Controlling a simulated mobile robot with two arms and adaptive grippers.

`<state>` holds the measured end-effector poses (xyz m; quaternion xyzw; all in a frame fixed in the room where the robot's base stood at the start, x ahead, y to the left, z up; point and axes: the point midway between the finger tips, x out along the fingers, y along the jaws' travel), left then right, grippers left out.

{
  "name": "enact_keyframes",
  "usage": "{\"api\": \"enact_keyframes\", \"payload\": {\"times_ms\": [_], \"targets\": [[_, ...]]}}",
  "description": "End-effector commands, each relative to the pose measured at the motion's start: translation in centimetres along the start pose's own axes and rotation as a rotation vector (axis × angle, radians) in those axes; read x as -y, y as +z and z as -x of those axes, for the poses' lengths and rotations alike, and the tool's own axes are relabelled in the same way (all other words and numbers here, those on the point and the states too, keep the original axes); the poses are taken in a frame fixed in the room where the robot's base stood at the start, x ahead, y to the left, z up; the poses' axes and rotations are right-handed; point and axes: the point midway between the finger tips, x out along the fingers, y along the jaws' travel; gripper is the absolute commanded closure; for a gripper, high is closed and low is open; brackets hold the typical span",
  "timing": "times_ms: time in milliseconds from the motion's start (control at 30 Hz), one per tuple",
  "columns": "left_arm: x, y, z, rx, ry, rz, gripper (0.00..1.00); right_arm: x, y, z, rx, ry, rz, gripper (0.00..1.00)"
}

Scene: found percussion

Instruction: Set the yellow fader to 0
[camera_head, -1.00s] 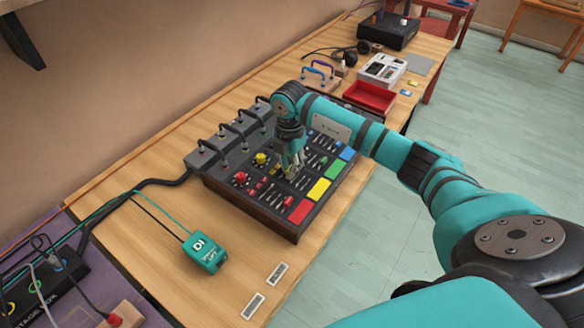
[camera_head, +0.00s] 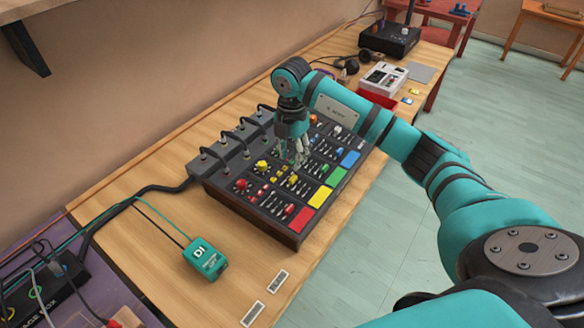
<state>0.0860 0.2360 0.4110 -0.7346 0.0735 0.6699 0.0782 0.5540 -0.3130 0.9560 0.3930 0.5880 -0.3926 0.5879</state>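The mixer-like console (camera_head: 250,213) lies on the wooden bench with rows of knobs, faders and coloured pads. The yellow fader (camera_head: 293,179) is a small yellow cap in the yellow row, above and left of the yellow pad (camera_head: 320,196). Its scale marks are too small to read. My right gripper (camera_head: 297,162) points down over the middle of the console, just above the yellow fader in the picture. Whether its fingertips touch anything, and how far apart they are, is unclear. The gripper and wrist hide some controls behind them. My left gripper is out of view.
A red fader (camera_head: 289,209) and yellow knob (camera_head: 262,165) are close by. Cabled plugs (camera_head: 228,146) line the console's back edge. A teal DI box (camera_head: 204,258) stands at the front left. A red tray (camera_head: 376,98) is farther back.

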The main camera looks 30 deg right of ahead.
Motion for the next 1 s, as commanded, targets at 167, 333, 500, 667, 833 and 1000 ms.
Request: {"api": "enact_keyframes", "payload": {"times_ms": [167,333,500,667,833,1000], "targets": [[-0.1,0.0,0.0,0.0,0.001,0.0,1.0,-0.1,0.0,3.1,0.002,0.001,-0.001,0.64],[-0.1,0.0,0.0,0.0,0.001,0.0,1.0,0.0,0.0,4.3,0.001,-0.001,0.0,0.64],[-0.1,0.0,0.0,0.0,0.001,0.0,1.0,0.0,0.0,4.5,0.0,-0.002,0.0,0.64],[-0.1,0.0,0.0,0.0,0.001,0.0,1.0,0.0,0.0,4.5,0.0,-0.002,0.0,0.64],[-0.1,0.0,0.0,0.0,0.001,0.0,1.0,0.0,0.0,4.5,0.001,-0.002,0.0,0.64],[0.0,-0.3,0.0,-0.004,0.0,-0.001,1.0,0.0,0.0,4.5,0.001,-0.002,0.0,0.64]]}}
